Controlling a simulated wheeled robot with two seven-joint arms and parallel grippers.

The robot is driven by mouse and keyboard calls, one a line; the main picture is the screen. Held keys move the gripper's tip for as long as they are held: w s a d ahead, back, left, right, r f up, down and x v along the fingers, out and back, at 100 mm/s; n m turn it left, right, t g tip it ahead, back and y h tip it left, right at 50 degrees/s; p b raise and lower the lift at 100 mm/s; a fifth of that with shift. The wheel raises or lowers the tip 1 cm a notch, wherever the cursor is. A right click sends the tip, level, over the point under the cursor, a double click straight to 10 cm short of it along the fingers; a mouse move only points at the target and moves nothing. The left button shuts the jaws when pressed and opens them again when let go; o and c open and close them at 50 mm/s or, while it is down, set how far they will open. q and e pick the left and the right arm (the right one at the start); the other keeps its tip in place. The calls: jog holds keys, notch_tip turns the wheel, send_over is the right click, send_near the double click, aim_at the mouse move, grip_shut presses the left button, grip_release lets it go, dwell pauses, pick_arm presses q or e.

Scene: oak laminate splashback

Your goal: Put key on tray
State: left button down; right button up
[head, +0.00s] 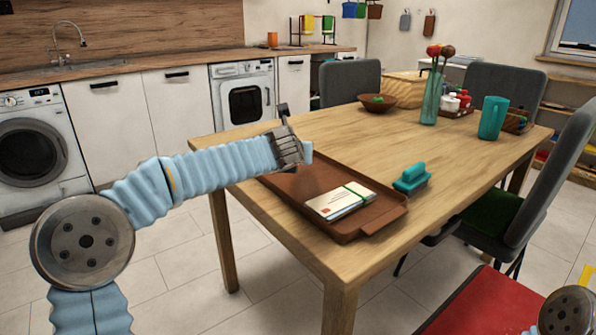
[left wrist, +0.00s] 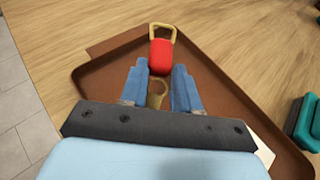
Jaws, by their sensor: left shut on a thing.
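The brown tray (head: 385,222) lies on the wooden table, and its bare floor also shows in the left wrist view (left wrist: 112,72). My left gripper (head: 303,152) is over the far left part of the tray. The key is hidden in the head view. My right gripper is out of view.
White envelopes (head: 340,202) lie in the tray's near part. A teal brush-like object (head: 411,179) stands beside the tray. A wooden bowl (head: 377,104), a vase (head: 431,95) and a teal mug (head: 493,117) stand farther back. The table's middle is clear.

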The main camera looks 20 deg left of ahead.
aim_at(297, 178)
pick_arm(q)
jog(key=shift+w+f, duration=0.55)
jog(key=shift+f, duration=0.1)
jog(key=f, duration=0.2)
jog(key=f+b, duration=0.1)
jog(key=f, duration=0.1)
jog(key=shift+w, duration=0.35)
jog(key=c, duration=0.8)
grip_release()
jog(key=shift+c, duration=0.2)
jog(key=shift+o, duration=0.2)
jog(key=shift+r, duration=0.1)
jog(key=v, duration=1.2)
